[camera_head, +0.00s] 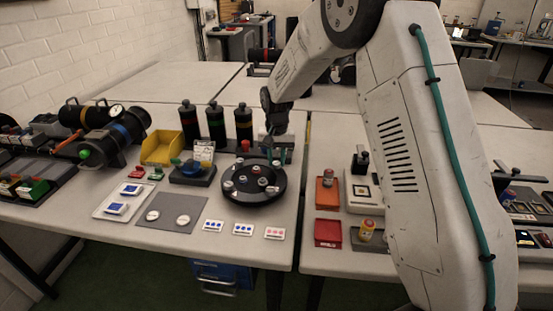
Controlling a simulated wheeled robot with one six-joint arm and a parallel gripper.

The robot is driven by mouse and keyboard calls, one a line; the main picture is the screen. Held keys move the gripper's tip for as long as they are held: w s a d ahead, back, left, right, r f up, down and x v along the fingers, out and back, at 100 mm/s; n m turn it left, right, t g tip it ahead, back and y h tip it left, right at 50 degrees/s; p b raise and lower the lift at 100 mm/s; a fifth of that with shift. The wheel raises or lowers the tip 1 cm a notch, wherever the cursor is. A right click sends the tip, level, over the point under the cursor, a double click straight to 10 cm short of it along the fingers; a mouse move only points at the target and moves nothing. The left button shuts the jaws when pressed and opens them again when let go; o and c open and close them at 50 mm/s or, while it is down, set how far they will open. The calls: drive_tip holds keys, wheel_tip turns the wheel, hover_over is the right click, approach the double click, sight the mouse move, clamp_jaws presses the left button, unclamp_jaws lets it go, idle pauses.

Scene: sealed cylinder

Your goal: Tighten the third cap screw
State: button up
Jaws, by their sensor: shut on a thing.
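A round black cylinder cover (252,198) lies on the near table, with several small light cap screws around its top and a reddish piece near its middle. I cannot tell which screw is the third. My gripper (276,146) points down over the cover's back right edge. It is shut on a thin dark tool, whose shape is hard to make out. The tool's lower end is near the back right screws; I cannot tell whether it touches one. My arm comes down from the upper right.
Three dark bottles (216,124) and a yellow bin (161,148) stand behind the cover. A blue-knobbed device (192,172) is close on its left. Small label cards (243,229) lie in front. Red trays (328,233) are on the right table.

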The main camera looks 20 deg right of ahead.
drive_tip(key=m, duration=0.4)
drive_tip(key=shift+w+r, duration=0.1)
drive_tip(key=shift+r, duration=0.1)
drive_tip(key=shift+m, duration=1.8)
drive_tip(key=o, duration=0.9)
drive_tip(key=shift+a, duration=0.1)
drive_tip(key=shift+o, duration=0.5)
